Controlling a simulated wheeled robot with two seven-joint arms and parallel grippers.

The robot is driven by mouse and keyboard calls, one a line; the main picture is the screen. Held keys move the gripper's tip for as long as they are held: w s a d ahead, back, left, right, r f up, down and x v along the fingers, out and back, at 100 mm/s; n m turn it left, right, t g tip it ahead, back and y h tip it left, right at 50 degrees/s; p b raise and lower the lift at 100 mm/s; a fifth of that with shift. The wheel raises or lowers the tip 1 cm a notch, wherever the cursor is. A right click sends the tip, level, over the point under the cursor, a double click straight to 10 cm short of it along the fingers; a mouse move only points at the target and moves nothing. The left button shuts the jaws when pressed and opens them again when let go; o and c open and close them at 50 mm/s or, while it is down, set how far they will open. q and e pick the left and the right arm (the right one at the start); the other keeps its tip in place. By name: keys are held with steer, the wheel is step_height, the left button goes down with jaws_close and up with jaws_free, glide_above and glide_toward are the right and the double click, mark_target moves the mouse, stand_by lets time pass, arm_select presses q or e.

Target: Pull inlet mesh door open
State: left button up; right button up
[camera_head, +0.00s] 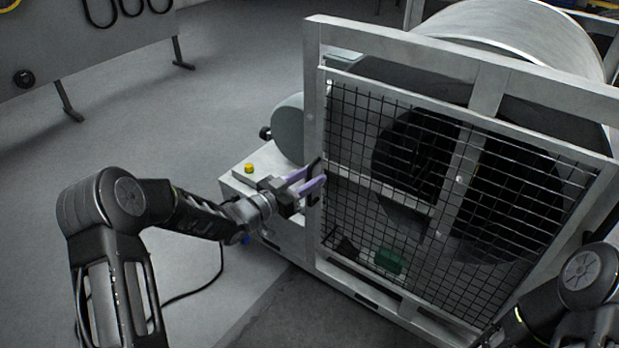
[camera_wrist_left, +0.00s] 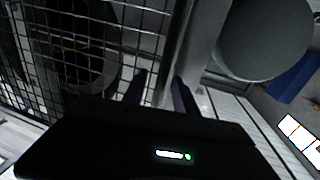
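The inlet mesh door (camera_head: 345,215) is a dark wire grid with a pale frame. It appears to sit flat in the grey metal frame (camera_head: 312,100) of the machine. A dark handle (camera_head: 314,172) is at its left edge. My left gripper (camera_head: 316,181) has its two purple fingers apart, with the tips at the handle. Whether they touch it is unclear. In the left wrist view the left gripper (camera_wrist_left: 160,88) shows a gap between its fingers, with the mesh door (camera_wrist_left: 85,40) beyond. My right arm shows at the lower right, but its gripper is out of view.
A pale base with a yellow button (camera_head: 249,168) and a grey rounded housing (camera_head: 288,128) stand left of the frame. A green block (camera_head: 389,261) is behind the mesh. A black cable (camera_head: 200,290) lies on the floor. The floor at the left is mostly clear.

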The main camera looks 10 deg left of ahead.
arm_select(q)
jaws_close()
stand_by(1.3)
